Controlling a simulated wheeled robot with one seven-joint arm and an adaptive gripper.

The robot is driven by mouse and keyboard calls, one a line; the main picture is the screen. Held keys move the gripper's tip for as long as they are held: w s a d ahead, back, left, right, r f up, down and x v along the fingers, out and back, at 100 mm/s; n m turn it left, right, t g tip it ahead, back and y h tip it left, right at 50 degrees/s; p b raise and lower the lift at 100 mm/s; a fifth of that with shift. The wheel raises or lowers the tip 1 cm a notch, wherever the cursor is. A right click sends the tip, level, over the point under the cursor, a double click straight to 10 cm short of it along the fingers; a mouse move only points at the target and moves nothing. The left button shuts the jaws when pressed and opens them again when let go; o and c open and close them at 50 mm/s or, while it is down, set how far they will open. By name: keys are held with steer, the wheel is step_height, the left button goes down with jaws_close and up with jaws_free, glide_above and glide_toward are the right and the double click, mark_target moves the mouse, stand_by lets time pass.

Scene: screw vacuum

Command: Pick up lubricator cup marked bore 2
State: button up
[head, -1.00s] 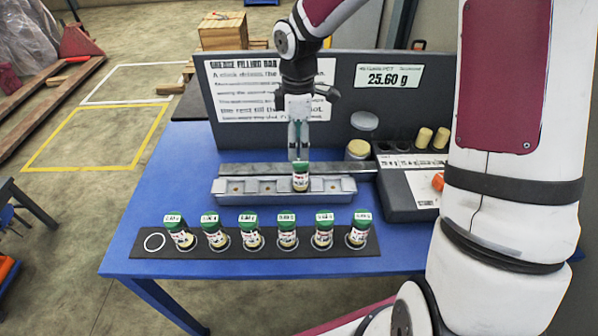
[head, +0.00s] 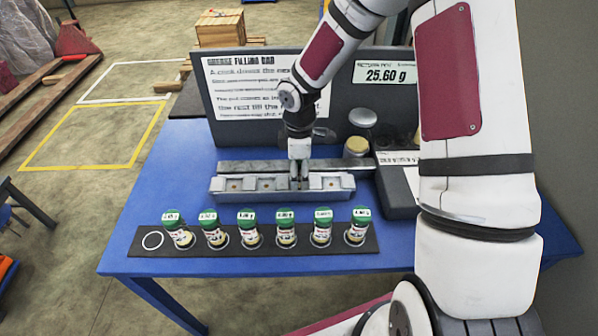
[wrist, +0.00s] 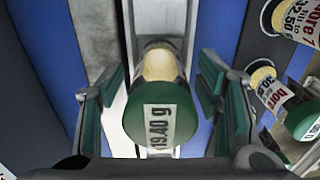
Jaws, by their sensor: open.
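A green-capped cup (wrist: 165,112) with a cream body stands between my gripper's two fingers in the wrist view. Its cap label reads 19.40 g; no bore number can be read on it. My gripper (head: 299,182) is open, pointing down at the metal rail block (head: 235,186). The fingers are on either side of the cup, with gaps visible. In the head view my gripper hides this cup. Several other green-capped cups (head: 285,227) stand in a row on the black strip; their labels are too small to read in the head view.
In the wrist view, a neighbouring cup (wrist: 290,110) shows "bore" and part of its number. The strip's leftmost ring (head: 153,240) is empty. A grey sign panel (head: 345,95) stands behind the rail, its display reading 25.60 g. A dark-grey unit (head: 400,205) is at right.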

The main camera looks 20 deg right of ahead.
jaws_close()
